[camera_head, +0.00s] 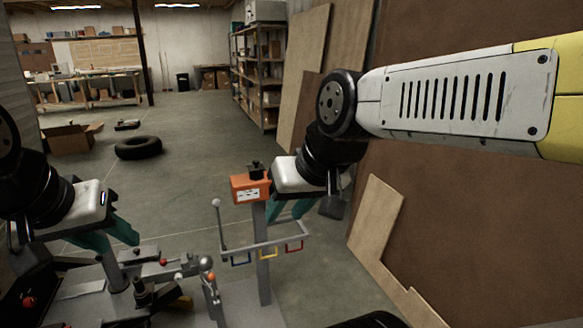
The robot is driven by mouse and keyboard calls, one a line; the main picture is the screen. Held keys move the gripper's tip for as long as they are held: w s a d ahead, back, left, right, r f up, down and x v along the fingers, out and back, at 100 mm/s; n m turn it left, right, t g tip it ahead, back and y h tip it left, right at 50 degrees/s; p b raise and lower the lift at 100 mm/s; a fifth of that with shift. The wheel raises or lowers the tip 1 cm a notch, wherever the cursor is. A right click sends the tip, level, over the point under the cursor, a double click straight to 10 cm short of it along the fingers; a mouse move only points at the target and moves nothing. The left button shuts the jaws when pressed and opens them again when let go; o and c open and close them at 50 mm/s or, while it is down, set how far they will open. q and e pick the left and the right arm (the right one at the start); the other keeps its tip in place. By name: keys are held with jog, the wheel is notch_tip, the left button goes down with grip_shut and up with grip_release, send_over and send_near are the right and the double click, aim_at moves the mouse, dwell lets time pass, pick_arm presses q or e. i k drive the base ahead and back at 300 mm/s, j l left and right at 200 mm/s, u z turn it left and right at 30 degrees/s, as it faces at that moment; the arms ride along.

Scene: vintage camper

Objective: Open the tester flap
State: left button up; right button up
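An orange box (250,189) with a white label on its front and a black knob-like part on top sits on a grey post. It looks like the tester; I cannot make out a separate flap on it or whether one is open. My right gripper (290,212), a white body with teal fingers, is just right of the orange box and points down. Its body partly overlaps the box's right edge, and I cannot tell whether they touch or how far apart its fingers are. My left gripper (108,243) is at the lower left, its teal fingers apart and nothing seen between them.
A grey rail with blue, yellow and red loops (268,254) crosses the post below the box. A lever with a ball knob (216,204) stands left of it. Several fittings crowd the lower left. Brown boards (470,220) lean at the right. A tire (138,148) lies on open floor.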

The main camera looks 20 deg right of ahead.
aim_at(256, 166)
jog(key=z, duration=0.4)
jog(key=i+l+u, duration=0.25)
jog(key=i+l, duration=0.2)
jog(key=i+l+u, duration=0.2)
jog(key=i+l, duration=0.25)
jog(key=l, duration=0.25)
